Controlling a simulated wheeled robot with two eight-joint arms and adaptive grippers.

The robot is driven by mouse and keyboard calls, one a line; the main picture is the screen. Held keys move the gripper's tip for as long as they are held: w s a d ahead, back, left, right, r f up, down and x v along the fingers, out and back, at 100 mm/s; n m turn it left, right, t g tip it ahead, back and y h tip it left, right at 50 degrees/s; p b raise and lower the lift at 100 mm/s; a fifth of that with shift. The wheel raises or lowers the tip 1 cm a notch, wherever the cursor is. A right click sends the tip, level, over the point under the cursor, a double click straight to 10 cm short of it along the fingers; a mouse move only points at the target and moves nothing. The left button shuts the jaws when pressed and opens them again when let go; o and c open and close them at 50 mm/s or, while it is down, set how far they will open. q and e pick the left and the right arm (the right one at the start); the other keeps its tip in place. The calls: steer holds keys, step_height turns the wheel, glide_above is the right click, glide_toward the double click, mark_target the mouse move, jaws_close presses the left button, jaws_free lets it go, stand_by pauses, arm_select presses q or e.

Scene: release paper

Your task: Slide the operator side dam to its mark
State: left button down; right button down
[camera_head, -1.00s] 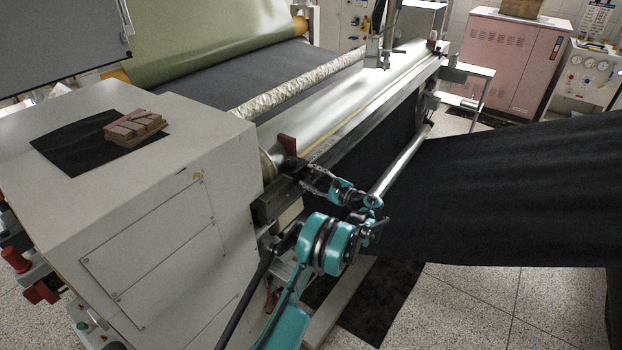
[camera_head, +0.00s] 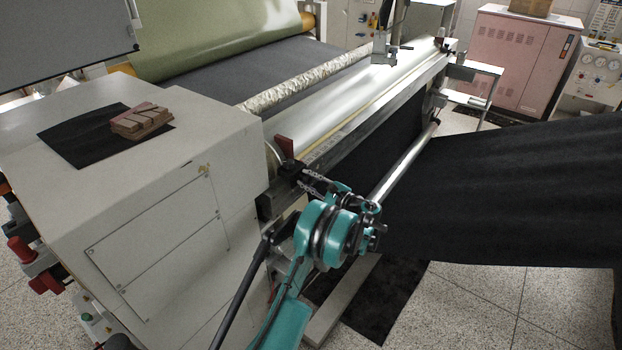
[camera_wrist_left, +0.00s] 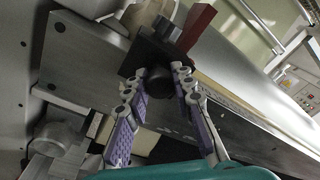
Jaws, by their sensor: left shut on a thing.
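The operator side dam, a red plate (camera_head: 284,146) on a black block (camera_head: 291,169), sits at the near end of the shiny steel roll (camera_head: 322,108), close to the pale machine cabinet. In the left wrist view, the dam's red plate (camera_wrist_left: 196,27) rises behind its round black knob (camera_wrist_left: 158,82). My left gripper (camera_head: 308,182) reaches the dam from the front. Its purple-padded fingers (camera_wrist_left: 157,84) are shut on the knob, one on each side. A strip with faint markings (camera_head: 326,148) runs along the bar beside the dam. I cannot pick out the target mark. My right gripper is not in view.
The pale cabinet (camera_head: 185,215) stands just left of the dam, with brown blocks (camera_head: 140,121) on a black sheet on top. A steel rod (camera_head: 403,165) and black web (camera_head: 510,190) lie right of my arm.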

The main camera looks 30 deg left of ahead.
arm_select(q)
steer(key=c, duration=1.3)
jaws_free()
steer(key=shift+o, duration=0.2)
steer(key=s+d, duration=0.2)
steer(key=d, duration=1)
steer(key=shift+w+a, duration=0.1)
